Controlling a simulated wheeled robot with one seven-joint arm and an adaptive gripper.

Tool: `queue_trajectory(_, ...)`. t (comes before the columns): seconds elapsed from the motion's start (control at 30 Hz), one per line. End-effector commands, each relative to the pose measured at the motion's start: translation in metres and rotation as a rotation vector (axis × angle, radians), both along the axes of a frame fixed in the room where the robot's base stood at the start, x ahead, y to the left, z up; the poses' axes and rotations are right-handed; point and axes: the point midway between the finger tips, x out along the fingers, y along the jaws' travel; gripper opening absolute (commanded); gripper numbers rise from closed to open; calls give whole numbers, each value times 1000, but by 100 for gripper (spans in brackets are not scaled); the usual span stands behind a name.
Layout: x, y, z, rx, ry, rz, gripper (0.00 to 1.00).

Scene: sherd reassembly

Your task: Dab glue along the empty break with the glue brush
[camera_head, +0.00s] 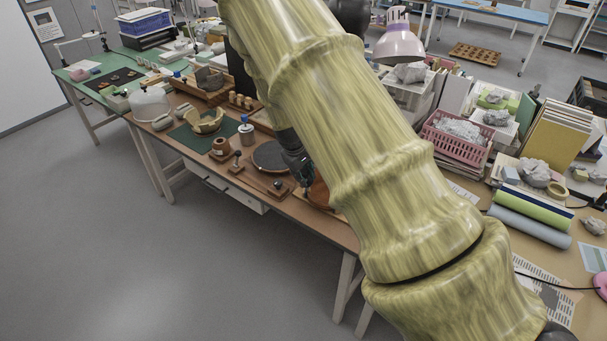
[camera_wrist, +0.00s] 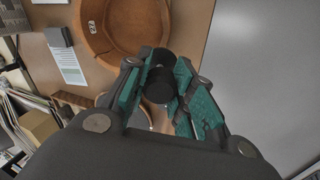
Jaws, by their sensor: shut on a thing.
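An orange-brown clay vessel (camera_wrist: 121,31) fills the top of the wrist view, with a small pale label inside. In the head view only part of the vessel (camera_head: 320,193) shows beside my arm, at the table's front edge. My gripper (camera_wrist: 163,84) has teal finger pads and is shut on a dark round-ended handle (camera_wrist: 159,84), which I take for the glue brush. The handle is seen end-on, close to the vessel's rim; its bristles are hidden, and I cannot tell whether it touches. In the head view my gripper (camera_head: 303,172) is mostly behind my arm. The empty break cannot be made out.
A green mat (camera_head: 186,137) holds a tan broken bowl (camera_head: 205,122). A pink basket (camera_head: 457,140) stands right of my arm. The floor in front is clear.

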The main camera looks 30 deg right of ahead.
Motion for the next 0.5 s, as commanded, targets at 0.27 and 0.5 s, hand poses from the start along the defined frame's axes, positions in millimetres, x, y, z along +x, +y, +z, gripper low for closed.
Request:
queue_trajectory(0.27,1,-2,-12,0,0,0,11)
queue_trajectory(0.5,2,-4,-21,0,0,0,11)
